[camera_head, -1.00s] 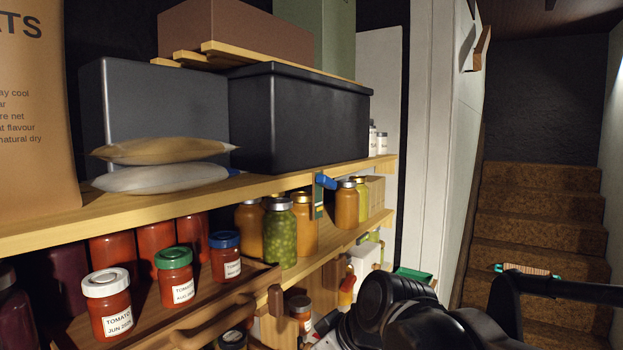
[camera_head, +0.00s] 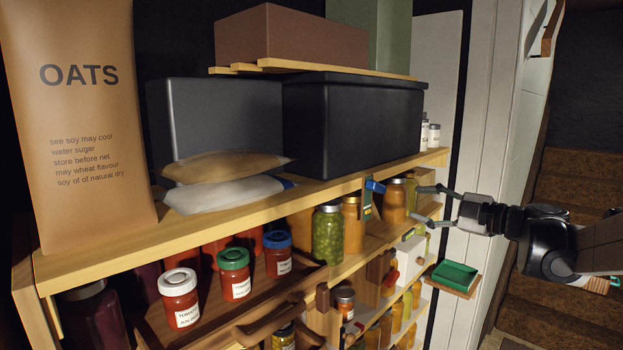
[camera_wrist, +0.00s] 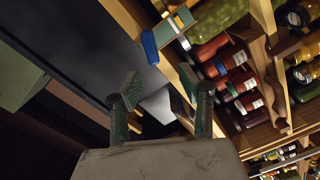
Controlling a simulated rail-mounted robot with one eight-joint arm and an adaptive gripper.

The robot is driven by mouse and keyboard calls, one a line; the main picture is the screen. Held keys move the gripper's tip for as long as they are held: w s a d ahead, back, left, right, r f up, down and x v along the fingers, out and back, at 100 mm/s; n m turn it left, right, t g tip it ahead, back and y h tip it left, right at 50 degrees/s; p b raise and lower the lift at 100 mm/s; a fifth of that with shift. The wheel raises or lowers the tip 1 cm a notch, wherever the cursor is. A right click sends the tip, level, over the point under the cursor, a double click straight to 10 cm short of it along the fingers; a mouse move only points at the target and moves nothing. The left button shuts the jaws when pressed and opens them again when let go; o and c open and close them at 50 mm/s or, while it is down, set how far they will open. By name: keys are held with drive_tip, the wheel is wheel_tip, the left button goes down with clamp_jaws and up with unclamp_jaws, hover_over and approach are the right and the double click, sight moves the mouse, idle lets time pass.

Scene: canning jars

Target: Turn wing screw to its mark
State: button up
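A blue wing-like piece (camera_head: 375,187), which looks like the wing screw, sits on a narrow upright plate (camera_head: 366,204) at the front edge of the upper shelf.
The upper shelf (camera_head: 110,262) carries an oats bag, sacks and a dark bin (camera_head: 350,125). Jars stand below it, including a green-filled jar (camera_head: 327,235) near the plate. A green item (camera_head: 455,274) lies on a small ledge below my gripper. Stairs are at the right.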

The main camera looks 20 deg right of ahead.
sight(381, 189)
drive_tip(key=shift+n+t, duration=0.3)
drive_tip(key=x, duration=0.4)
drive_tip(key=p+x, duration=0.1)
drive_tip(key=x, duration=0.3)
drive_tip(key=d+x, duration=0.1)
drive_tip(key=x, duration=0.4)
drive_tip(key=shift+w+r+p, duration=0.25)
drive_tip(key=shift+r+p, duration=0.15)
clamp_jaws()
